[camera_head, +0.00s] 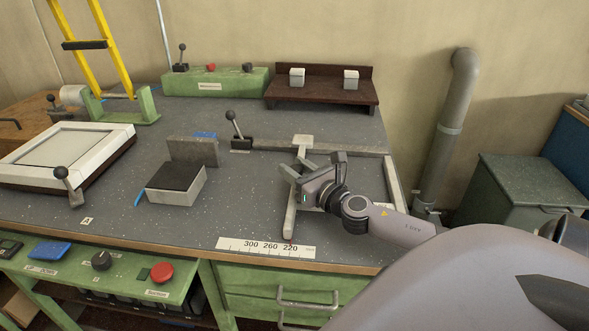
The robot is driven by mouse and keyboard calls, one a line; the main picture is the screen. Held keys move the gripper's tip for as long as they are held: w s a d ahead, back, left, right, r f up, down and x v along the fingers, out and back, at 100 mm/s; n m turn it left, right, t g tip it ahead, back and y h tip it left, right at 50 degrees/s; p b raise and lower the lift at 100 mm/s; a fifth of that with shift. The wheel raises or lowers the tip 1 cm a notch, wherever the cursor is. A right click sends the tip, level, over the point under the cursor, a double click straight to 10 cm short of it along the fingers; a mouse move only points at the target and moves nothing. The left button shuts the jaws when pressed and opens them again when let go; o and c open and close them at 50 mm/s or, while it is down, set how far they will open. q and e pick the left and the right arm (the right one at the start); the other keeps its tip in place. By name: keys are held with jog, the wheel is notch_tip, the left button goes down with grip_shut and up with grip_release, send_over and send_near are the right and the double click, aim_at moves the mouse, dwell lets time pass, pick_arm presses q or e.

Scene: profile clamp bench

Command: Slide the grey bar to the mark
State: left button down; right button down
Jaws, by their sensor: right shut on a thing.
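The long grey bar (290,217) lies on the dark bench top, running from the back rail towards the front edge. Its near end is just behind the 220 figure on the white scale strip (266,248), which reads 300, 260, 220 from left to right. My right gripper (301,178) reaches in from the right and is shut on the bar around its middle. The gripper and wrist hide part of the bar and the exact contact. A separate mark cannot be made out clearly. My left gripper is not in view.
A grey rail (330,149) crosses behind the bar, with a black lever (235,128) at its left. A pale strip (392,185) lies right of my wrist. A dark-topped block (177,183) and an upright grey plate (193,152) stand left; the bench between is clear.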

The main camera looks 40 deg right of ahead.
jog(key=c, duration=0.8)
grip_release()
jog(key=shift+d+r, duration=0.1)
jog(key=shift+r, duration=0.05)
jog(key=shift+s, duration=0.6)
jog(key=shift+s+a+b, duration=0.2)
jog(key=shift+s+b, duration=0.05)
jog(key=shift+s, duration=1.25)
jog(key=shift+s+a+b, duration=0.15)
jog(key=shift+s+b, duration=0.05)
jog(key=shift+s, duration=1.3)
